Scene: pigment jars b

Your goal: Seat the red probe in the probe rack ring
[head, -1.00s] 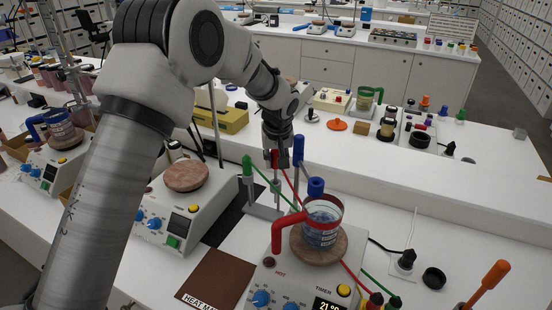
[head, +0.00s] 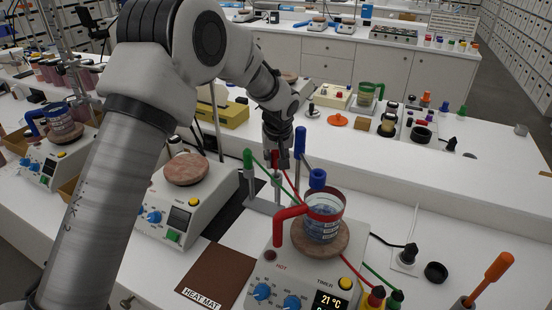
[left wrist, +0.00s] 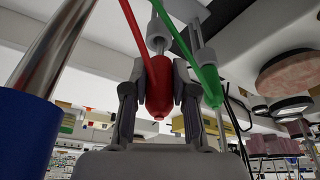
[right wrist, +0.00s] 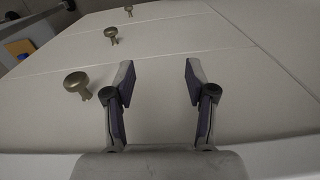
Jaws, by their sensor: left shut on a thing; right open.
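My left gripper (head: 277,160) is shut on the red probe (left wrist: 158,88), with a finger on each side of its red handle in the left wrist view. The handle also shows in the head view (head: 275,154). The probe's metal stem lines up with a grey sleeve of the probe rack (head: 264,205), with a short bare stretch between handle and sleeve. I cannot tell how deep the stem sits. The green probe (head: 248,159) and blue probe (head: 300,143) stand upright on either side. My right gripper (right wrist: 158,85) is open and empty, facing pale drawer fronts.
A hot plate (head: 300,270) bearing a beaker (head: 322,228) with a red handle stands in front of the rack. Another hot plate (head: 178,215) is at left. A brown heat mat (head: 217,272) lies between them. Red and green cables run near the rack.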

